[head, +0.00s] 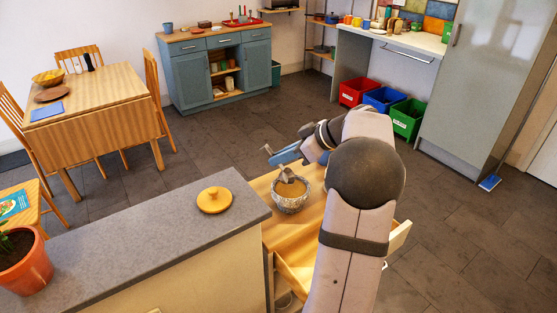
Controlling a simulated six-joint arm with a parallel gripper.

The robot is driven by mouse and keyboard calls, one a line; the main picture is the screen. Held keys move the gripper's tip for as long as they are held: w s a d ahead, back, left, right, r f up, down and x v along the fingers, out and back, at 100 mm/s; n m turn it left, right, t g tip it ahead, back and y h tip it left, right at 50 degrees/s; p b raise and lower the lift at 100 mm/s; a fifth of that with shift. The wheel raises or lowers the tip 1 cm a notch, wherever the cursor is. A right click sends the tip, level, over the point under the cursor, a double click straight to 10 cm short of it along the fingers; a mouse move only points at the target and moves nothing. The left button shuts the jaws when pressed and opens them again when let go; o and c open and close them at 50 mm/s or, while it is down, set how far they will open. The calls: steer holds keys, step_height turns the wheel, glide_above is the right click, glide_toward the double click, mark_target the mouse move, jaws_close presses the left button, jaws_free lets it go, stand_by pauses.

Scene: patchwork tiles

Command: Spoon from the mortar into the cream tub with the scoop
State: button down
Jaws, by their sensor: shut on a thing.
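A grey speckled mortar (291,205) stands upright on the light wooden table, just right of the grey counter. Tan-brown contents (292,189) show inside it near the rim. My gripper (275,157) is above the mortar's far left side, shut on the grey scoop (286,174). The scoop points down into the mortar, its lower end at the contents; how deep it sits I cannot tell. I cannot make out the cream tub; my arm covers the right part of the table.
A round yellow wooden lid (214,200) lies on the grey counter (130,236), left of the mortar. A potted plant (24,268) stands at the counter's left end. The wooden table (277,232) has a bare strip beside the mortar. Open floor lies beyond.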

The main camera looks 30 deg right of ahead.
mark_target(284, 170)
steer(key=f+b, duration=0.1)
steer(key=f+t+b, duration=0.1)
steer(key=shift+s+d+f+y+b, duration=0.2)
steer(key=shift+s+f+y+b, duration=0.05)
steer(key=shift+s+y+b, duration=0.1)
steer(key=shift+r+p, duration=0.4)
steer(key=shift+p, duration=0.6)
step_height(284, 170, down, 2)
steer(key=g+p, duration=0.1)
steer(key=p, duration=0.1)
steer(key=g+h+p, duration=0.1)
steer(key=p, duration=0.1)
steer(key=shift+f+h+p, duration=0.25)
steer(key=shift+p, duration=0.05)
steer(key=g+p, duration=0.1)
steer(key=p, duration=0.1)
steer(key=shift+f+p, duration=0.15)
steer(key=shift+p, duration=0.2)
steer(key=g+h+p, duration=0.1)
steer(key=p, duration=0.5)
steer(key=shift+a+f+g, duration=0.1)
steer(key=shift+g, duration=0.2)
